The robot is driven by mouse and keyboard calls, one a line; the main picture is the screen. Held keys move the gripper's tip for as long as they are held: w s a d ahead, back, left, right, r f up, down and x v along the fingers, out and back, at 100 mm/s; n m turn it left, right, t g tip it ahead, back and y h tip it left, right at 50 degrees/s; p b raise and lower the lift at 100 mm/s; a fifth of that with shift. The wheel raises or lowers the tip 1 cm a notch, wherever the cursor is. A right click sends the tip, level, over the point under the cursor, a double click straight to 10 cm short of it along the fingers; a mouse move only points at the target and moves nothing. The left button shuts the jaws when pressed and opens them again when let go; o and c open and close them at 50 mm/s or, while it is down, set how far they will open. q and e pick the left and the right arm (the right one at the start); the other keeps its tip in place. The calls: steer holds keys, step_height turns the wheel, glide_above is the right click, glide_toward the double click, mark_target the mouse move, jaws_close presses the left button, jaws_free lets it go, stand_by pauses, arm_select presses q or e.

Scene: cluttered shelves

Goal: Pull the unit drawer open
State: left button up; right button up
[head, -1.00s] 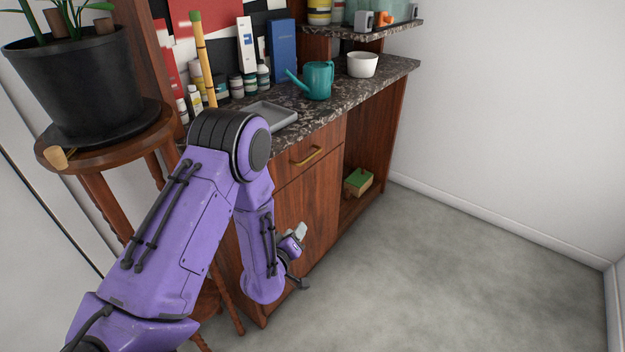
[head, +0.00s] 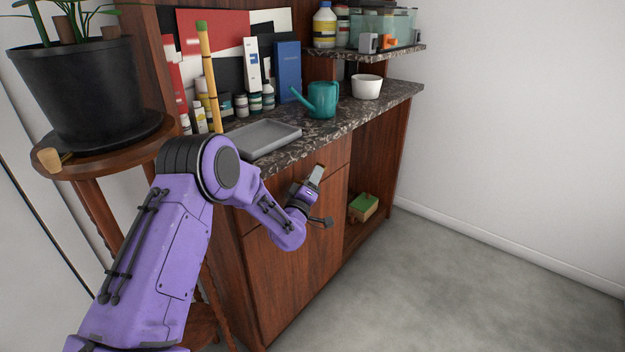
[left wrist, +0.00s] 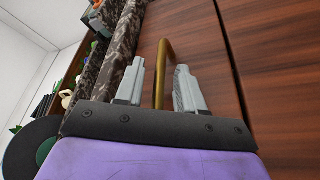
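The unit drawer (head: 338,153) is a reddish-brown wooden front just under the speckled dark countertop, and it looks shut. Its brass bar handle (left wrist: 161,70) shows in the left wrist view; in the head view my gripper hides it. My left gripper (head: 318,174) is at the drawer front. In the left wrist view its two grey fingers (left wrist: 160,88) are apart, with the handle between them. A gap shows between the left finger and the bar; the right finger is closer to it. My right gripper is in neither view.
A grey tray (head: 262,138), a teal watering can (head: 321,100) and a white pot (head: 366,87) stand on the countertop (head: 345,121). A plant stand (head: 110,160) with a large black pot is at the left. The floor (head: 450,290) before the unit is clear.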

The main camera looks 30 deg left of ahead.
arm_select(q)
jaws_close()
steer(key=shift+d, duration=0.15)
